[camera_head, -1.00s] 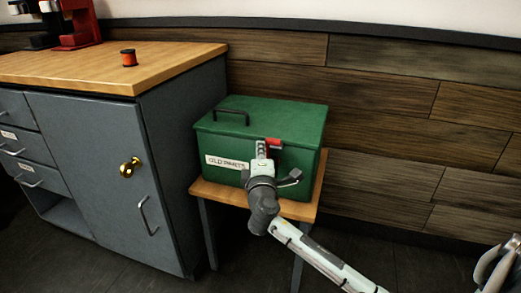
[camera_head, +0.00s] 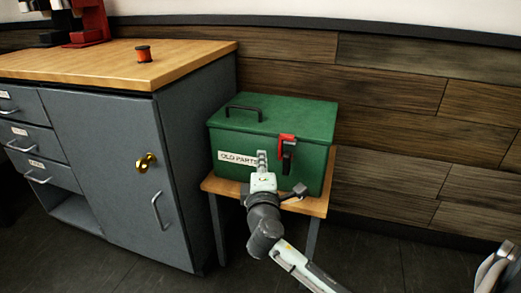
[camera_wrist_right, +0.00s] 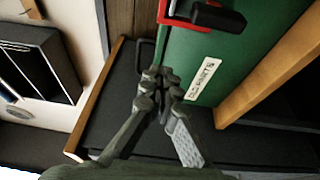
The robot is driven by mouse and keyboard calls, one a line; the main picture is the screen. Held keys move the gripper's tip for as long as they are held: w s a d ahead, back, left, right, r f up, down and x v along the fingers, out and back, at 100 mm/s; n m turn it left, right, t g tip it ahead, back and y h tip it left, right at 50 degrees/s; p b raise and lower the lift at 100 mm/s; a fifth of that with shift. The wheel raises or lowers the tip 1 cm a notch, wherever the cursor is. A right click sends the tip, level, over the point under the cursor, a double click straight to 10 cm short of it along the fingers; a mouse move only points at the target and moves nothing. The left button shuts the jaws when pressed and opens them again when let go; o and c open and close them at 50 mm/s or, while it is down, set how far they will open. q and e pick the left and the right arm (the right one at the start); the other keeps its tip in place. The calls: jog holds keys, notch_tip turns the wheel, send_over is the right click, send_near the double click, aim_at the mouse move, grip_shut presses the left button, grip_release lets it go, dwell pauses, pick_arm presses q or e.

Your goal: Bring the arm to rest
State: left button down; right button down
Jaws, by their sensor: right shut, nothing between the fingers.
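My right gripper (camera_head: 262,158) is in front of the green box's front face, just left of the red latch, in the head view. In the right wrist view its fingers (camera_wrist_right: 161,75) are together with nothing between them. The arm comes in from the lower right. The green box (camera_head: 285,115) has a closed lid, a black handle and an "OLD PARTS" label, partly hidden by the gripper. A red latch (camera_head: 287,140) with a dark lever sits on its front; it also shows in the wrist view (camera_wrist_right: 190,12). My left gripper is not clearly in view.
The box stands on a small wooden table (camera_head: 316,205). To its left is a grey cabinet (camera_head: 110,150) with a wooden top, a brass knob (camera_head: 146,162) and drawers. An orange spool (camera_head: 143,54) and a red machine (camera_head: 90,22) stand on top.

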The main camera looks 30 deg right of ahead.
pick_arm(q)
jog(key=shift+w+d+r, duration=0.15)
jog(key=shift+w+d, duration=0.05)
pick_arm(e)
jog(key=shift+v, duration=0.85)
